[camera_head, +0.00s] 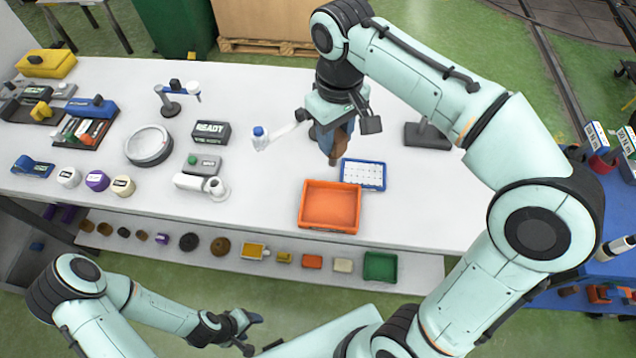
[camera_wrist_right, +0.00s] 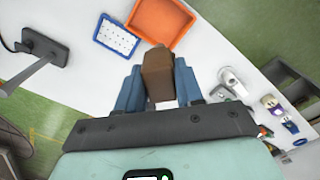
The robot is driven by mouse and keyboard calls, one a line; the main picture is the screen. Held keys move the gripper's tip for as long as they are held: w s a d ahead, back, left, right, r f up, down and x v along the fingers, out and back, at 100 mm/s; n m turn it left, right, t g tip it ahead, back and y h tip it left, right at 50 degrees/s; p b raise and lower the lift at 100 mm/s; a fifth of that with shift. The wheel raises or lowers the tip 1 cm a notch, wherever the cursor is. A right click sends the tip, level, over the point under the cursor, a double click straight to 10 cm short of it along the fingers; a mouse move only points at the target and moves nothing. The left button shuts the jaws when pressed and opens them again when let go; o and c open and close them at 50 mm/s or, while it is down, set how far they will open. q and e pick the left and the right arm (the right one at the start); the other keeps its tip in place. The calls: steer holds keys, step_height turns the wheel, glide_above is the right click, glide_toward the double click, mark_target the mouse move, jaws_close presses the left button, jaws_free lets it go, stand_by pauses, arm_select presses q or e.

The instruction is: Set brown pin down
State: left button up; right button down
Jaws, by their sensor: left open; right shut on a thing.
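The brown pin (camera_wrist_right: 157,73) is between the blue fingers of my right gripper (camera_wrist_right: 157,85), which is shut on it. In the head view the pin (camera_head: 336,157) hangs below my right gripper (camera_head: 335,140), near the blue-rimmed white tray (camera_head: 363,174) and behind the orange bin (camera_head: 331,206). I cannot tell whether the pin touches the table. My left gripper (camera_head: 243,333) is open and empty at the bottom of the head view, in front of the lower shelf.
A white bottle with a blue cap (camera_head: 260,138) stands left of my right gripper. A dark stand (camera_head: 427,135) is to the right. A READY sign (camera_head: 210,132) and a round dish (camera_head: 148,146) stand further left. The table (camera_head: 430,200) right of the orange bin is clear.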

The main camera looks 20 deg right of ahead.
mark_target(335, 164)
steer(key=shift+f, duration=0.25)
steer(key=f, duration=0.2)
steer(key=f+b, duration=0.1)
steer(key=f, duration=0.4)
steer(key=shift+s+f+b, duration=0.4)
arm_select(q)
steer(key=shift+s+f+b, duration=0.7)
steer(key=shift+s+f, duration=1.15)
steer(key=shift+f, duration=0.3)
arm_select(e)
steer(key=shift+w+f, duration=0.15)
steer(key=shift+f, duration=2.75)
steer(key=shift+w+f, duration=0.1)
steer(key=shift+f, duration=2.8)
